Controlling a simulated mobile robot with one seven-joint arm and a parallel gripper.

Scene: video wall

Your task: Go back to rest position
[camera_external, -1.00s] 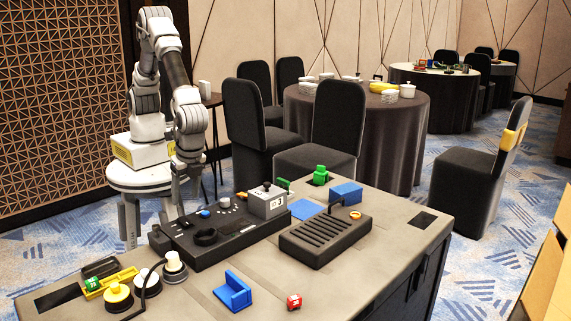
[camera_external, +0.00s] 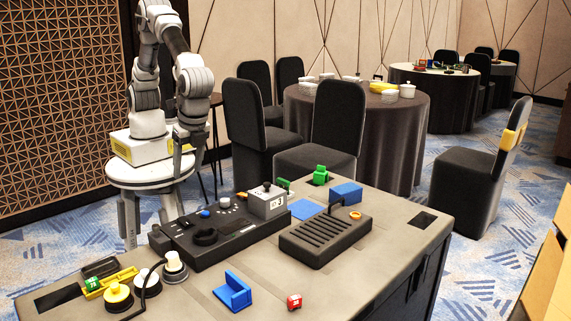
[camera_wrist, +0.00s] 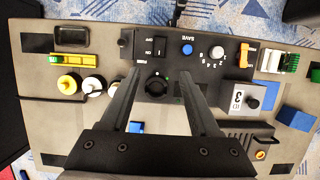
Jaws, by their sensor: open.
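My gripper (camera_external: 184,152) hangs at the left of the external view, beside my arm's base and behind the worktable's back left edge. In the wrist view my gripper (camera_wrist: 160,72) shows two long dark fingers, spread apart with nothing between them. They point over the black control panel (camera_wrist: 170,88), which has a blue button (camera_wrist: 187,49) and a round black knob (camera_wrist: 155,85). The panel (camera_external: 225,235) lies on the table in the external view, apart from my gripper.
Chairs and a round table (camera_external: 365,140) stand behind.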

